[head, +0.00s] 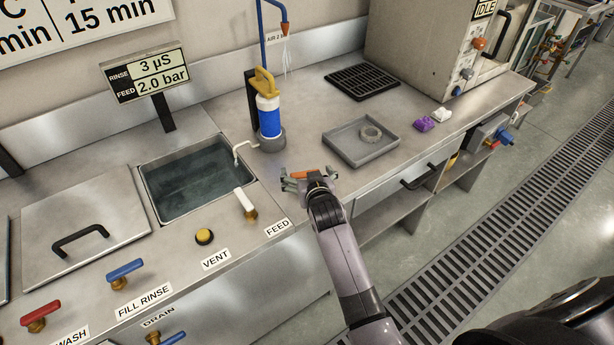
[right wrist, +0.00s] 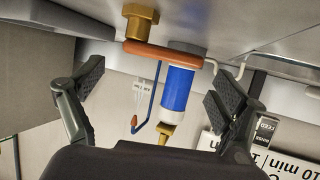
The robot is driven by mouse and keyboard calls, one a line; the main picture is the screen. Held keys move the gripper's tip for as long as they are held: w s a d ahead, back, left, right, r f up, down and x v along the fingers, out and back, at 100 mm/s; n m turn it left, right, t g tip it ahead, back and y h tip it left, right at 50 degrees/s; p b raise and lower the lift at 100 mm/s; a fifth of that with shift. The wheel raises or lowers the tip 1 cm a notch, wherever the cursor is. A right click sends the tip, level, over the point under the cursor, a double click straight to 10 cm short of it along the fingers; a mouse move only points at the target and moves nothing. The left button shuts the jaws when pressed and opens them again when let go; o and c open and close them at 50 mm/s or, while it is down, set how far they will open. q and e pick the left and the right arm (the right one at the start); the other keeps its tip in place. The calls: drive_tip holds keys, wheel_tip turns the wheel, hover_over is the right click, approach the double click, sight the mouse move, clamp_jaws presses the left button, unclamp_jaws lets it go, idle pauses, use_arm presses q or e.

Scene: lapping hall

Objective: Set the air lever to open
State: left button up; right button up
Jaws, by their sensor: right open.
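An orange lever (head: 300,174), which I take for the air lever, sits on the bench front to the right of the FEED label, partly hidden by my right gripper. In the right wrist view the lever (right wrist: 172,53) lies crosswise, with its brass fitting (right wrist: 140,22) at its left end. My right gripper (head: 308,180) is open at the lever, with nothing held. In the right wrist view its fingers stand apart on either side, with the lever ahead of them; I cannot tell whether they touch it. My left gripper is not in view.
A white-handled FEED lever (head: 245,203) and a yellow VENT button (head: 204,236) are to the left. A blue cartridge (head: 268,118) stands behind the gripper, beside the water basin (head: 198,180). A grey tray (head: 352,149) holding a ring is to the right.

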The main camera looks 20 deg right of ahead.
wheel_tip(320, 180, up, 9)
drive_tip(key=shift+f, duration=0.15)
